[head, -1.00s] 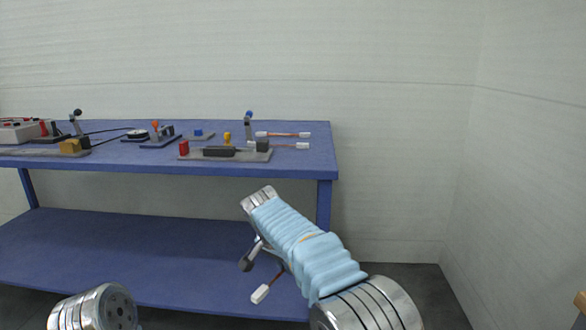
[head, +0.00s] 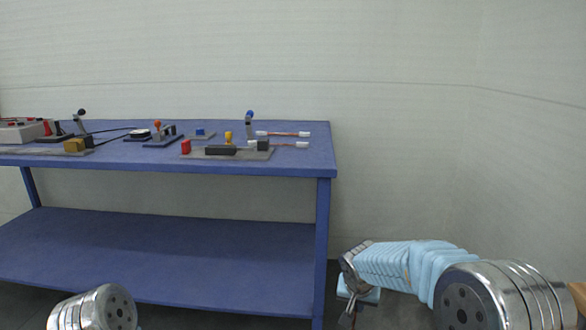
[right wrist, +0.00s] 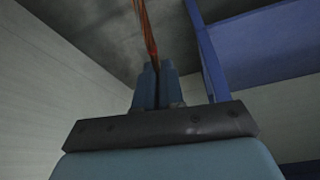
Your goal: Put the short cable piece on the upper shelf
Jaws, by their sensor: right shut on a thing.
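My right gripper (head: 349,314) hangs low, right of the blue bench's front right leg and below its top. In the right wrist view its fingers (right wrist: 154,88) are shut on a thin copper-coloured short cable piece (right wrist: 147,30), which sticks out beyond the fingertips. I cannot make out that held piece in the head view. The upper shelf (head: 302,160) is the bench's blue top. Two similar cable pieces with white ends, one behind (head: 285,134) and one in front (head: 288,144), lie at its right end. My left gripper is out of view.
A grey fixture plate (head: 240,154) with red, yellow and dark blocks stands near the front edge. The lower shelf (head: 160,250) is bare. The floor right of the bench and the wall (head: 430,170) are clear.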

